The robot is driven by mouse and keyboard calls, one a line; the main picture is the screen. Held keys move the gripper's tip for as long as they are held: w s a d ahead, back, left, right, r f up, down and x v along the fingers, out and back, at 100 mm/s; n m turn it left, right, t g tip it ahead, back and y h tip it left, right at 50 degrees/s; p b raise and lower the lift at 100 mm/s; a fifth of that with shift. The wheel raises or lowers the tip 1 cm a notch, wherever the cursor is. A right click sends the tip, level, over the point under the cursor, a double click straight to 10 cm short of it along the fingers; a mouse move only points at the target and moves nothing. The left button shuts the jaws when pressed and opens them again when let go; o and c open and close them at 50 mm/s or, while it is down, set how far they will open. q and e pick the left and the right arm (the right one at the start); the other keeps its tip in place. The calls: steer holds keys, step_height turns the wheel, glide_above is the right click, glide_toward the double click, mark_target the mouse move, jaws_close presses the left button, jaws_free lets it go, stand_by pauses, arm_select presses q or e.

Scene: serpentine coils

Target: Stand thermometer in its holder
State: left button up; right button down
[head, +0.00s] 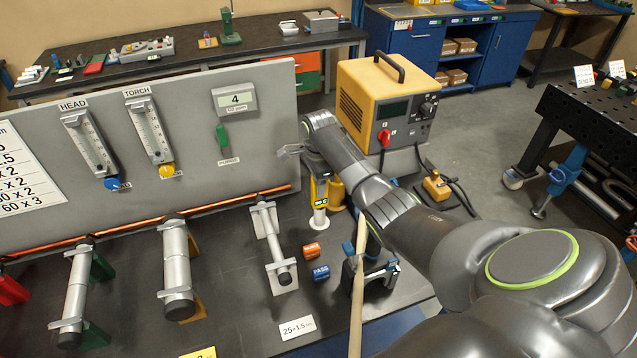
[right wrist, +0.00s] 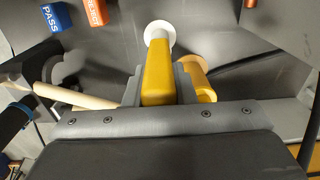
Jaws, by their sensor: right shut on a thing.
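My right gripper (head: 318,172) is shut on a yellow thermometer (head: 320,190) beside the grey panel. The thermometer hangs close to upright, with a small dark display low on its body. In the right wrist view the yellow body (right wrist: 157,78) sits between the two grey fingers of my right gripper (right wrist: 158,92). A white round piece (right wrist: 160,29) shows at its lower end; I cannot tell whether it is a part of it or a separate base. An orange-yellow round piece (head: 337,194), perhaps the holder, stands just right of it, also in the wrist view (right wrist: 203,82). My left gripper is out of view.
An orange block (head: 311,250) and a blue PASS block (head: 321,273) lie nearby. A clamped tube (head: 271,245) stands left. A yellow power unit (head: 385,98) is behind my arm. A wooden-handled tool (head: 358,290) rests on a stand at the right.

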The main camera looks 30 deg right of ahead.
steer(key=shift+f, duration=0.1)
steer(key=c, duration=1.1)
jaws_free()
